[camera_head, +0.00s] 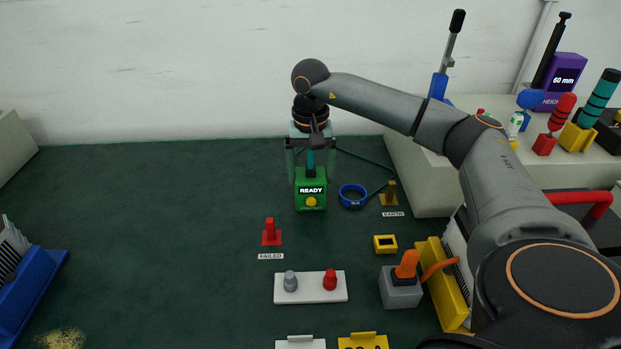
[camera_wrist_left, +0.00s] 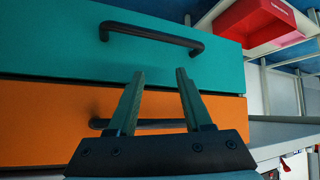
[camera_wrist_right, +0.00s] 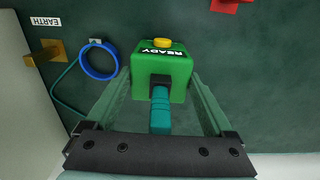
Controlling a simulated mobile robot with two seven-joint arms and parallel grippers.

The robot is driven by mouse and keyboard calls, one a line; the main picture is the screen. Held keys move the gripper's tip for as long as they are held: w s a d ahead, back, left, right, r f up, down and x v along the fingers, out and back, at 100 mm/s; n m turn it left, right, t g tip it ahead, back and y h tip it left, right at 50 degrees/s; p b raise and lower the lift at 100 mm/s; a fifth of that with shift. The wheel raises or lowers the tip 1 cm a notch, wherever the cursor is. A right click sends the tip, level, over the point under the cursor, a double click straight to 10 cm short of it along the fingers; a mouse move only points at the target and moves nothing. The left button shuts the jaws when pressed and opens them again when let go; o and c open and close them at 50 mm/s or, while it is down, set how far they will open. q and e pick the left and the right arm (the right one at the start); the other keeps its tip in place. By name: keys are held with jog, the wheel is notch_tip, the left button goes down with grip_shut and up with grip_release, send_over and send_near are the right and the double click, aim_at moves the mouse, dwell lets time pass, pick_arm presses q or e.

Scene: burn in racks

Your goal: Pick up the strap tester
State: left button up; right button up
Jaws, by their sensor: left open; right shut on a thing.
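The strap tester (camera_head: 311,198) is a green box with a READY label, a yellow button and a teal handle. It stands upright near the middle of the dark green bench mat. It also shows in the right wrist view (camera_wrist_right: 160,76). My left gripper (camera_wrist_left: 156,85) is open and empty in the left wrist view, in front of teal and orange drawers. It is outside the head view.
A blue wrist strap (camera_head: 353,196) with a teal cord lies right of the tester, beside a brass EARTH post (camera_head: 390,194). A red FAILED post (camera_head: 271,234) stands nearer. A white plate (camera_head: 310,287) with two pegs is in front. The mat's left is mostly clear.

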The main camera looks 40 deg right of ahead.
jog(key=c, duration=0.6)
jog(key=shift+o, duration=0.2)
jog(key=shift+r, duration=0.15)
